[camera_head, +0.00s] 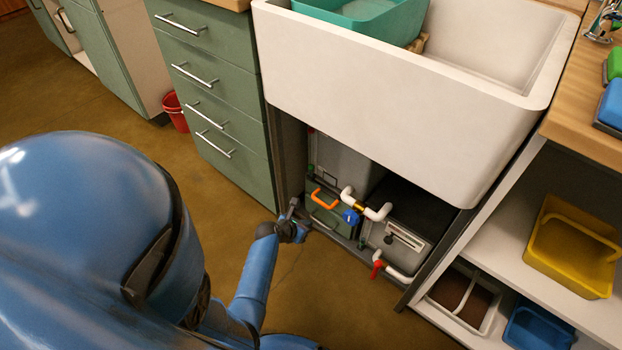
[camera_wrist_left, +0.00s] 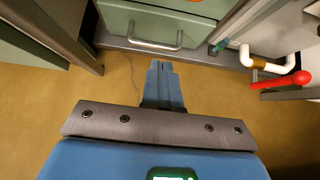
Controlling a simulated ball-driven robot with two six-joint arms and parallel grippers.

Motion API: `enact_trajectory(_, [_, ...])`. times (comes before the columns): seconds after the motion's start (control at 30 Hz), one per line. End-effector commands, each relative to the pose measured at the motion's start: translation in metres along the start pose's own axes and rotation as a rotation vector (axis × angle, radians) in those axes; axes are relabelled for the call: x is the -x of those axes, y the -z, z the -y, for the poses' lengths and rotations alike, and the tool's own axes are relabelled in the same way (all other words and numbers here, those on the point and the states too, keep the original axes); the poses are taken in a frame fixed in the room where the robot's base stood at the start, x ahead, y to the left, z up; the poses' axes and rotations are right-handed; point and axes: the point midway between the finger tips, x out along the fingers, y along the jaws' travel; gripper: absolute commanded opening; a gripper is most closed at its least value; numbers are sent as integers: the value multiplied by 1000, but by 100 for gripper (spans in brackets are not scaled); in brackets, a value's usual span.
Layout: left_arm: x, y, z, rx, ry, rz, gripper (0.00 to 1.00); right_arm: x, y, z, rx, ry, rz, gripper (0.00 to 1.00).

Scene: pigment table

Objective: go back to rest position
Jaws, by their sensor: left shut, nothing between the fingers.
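My left gripper (camera_head: 294,222) is at the end of my blue arm, low in front of the open space under the sink. In the left wrist view the gripper's fingers (camera_wrist_left: 162,82) are closed together, with nothing between them. They point toward a green front with a silver handle (camera_wrist_left: 154,40) and stand apart from it over the brown floor. My right gripper is in neither view.
A white sink (camera_head: 400,100) holds a teal basin (camera_head: 375,28). Under it are white pipes, a blue valve (camera_head: 351,216), an orange handle (camera_head: 324,199) and a red valve (camera_head: 377,269). Green drawers (camera_head: 212,100) stand left, shelves with a yellow bin (camera_head: 565,268) right. Floor left is open.

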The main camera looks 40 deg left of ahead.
Motion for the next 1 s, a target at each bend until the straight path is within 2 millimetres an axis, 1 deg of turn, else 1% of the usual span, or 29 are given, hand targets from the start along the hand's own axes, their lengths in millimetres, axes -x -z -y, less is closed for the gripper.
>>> enact_trajectory(0.03, [5, 0, 0, 1, 0, -1, 0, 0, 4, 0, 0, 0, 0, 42])
enact_trajectory(0.1, [7, 0, 0, 1, 0, -1, 0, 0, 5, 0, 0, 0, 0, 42])
enact_trajectory(0.37, [9, 1, 1, -4, 0, -1, 0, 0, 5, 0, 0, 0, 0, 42])
enact_trajectory(0.47, [11, 4, 5, -51, -9, 1, 0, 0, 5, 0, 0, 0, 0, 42])
enact_trajectory(0.57, [18, 10, 15, -174, -34, 5, 0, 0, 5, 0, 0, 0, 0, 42])
enact_trajectory(0.67, [31, 18, 30, -386, -79, 14, 0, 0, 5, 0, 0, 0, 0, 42])
enact_trajectory(0.77, [53, 25, 48, -673, -144, 23, 0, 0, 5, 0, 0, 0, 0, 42])
enact_trajectory(0.8, [64, 26, 56, -802, -175, 25, 0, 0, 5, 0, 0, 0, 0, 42])
enact_trajectory(0.87, [83, 27, 66, -1001, -224, 29, 0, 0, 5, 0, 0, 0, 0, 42])
enact_trajectory(0.9, [96, 26, 73, -1134, -259, 31, 0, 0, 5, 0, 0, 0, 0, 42])
enact_trajectory(0.97, [117, 24, 83, -1333, -314, 32, 0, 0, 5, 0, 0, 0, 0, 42])
enact_trajectory(1.0, [132, 22, 90, -1465, -352, 31, 0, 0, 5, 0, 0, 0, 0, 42])
